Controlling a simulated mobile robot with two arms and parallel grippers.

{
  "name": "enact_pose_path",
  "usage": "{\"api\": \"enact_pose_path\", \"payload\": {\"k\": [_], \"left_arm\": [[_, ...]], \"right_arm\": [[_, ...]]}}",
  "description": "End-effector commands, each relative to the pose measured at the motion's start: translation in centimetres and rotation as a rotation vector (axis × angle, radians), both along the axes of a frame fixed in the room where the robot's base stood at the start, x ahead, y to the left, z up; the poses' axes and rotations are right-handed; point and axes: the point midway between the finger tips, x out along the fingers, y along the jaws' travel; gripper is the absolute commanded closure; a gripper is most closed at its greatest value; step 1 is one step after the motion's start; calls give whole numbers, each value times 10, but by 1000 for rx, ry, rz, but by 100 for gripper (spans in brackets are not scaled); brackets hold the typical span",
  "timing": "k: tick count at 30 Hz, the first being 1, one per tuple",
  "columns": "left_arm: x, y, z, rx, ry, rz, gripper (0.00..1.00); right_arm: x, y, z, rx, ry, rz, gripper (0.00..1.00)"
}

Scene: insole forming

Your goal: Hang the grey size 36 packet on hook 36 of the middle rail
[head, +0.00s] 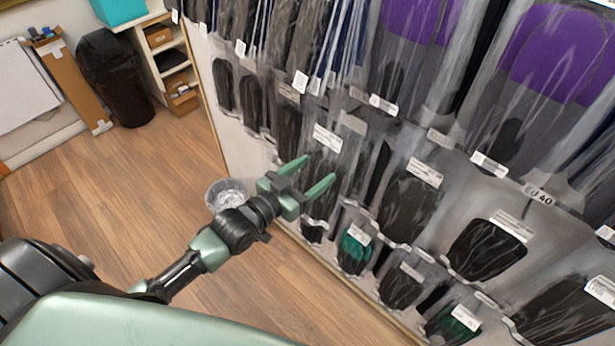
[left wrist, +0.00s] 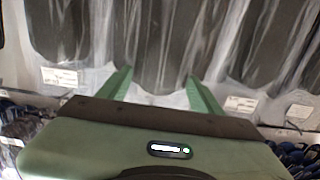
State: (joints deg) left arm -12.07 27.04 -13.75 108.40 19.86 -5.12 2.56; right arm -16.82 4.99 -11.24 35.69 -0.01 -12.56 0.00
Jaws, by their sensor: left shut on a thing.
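My left gripper (head: 318,172) reaches up to the wall of hanging packets. It also shows in the left wrist view (left wrist: 158,76), its two green fingers on either side of a clear packet with a dark grey insole (left wrist: 160,42). The gripper is shut on this packet; its size print is not legible. In the head view I cannot clearly separate it from the packets behind. White labels hang around the fingers, such as one label (head: 326,137) just above them. Hook 36 and its number cannot be made out. My right gripper is not in view.
Green packets (head: 354,250) hang low. A clear bin (head: 226,193) stands on the floor near my arm. A black bin (head: 112,75) stands farther left.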

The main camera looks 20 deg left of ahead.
Motion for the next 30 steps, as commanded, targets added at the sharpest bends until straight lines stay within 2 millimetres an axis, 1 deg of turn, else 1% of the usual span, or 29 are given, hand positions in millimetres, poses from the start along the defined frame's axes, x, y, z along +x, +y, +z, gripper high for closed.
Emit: {"api": "enact_pose_path", "payload": {"k": [11, 21, 30], "left_arm": [[22, -8, -2, -1, -4, 0, 99], [41, -16, -4, -2, -3, 0, 99], [57, -21, -6, -1, -2, 0, 99]], "right_arm": [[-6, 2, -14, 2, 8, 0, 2], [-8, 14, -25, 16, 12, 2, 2], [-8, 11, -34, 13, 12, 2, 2]]}}
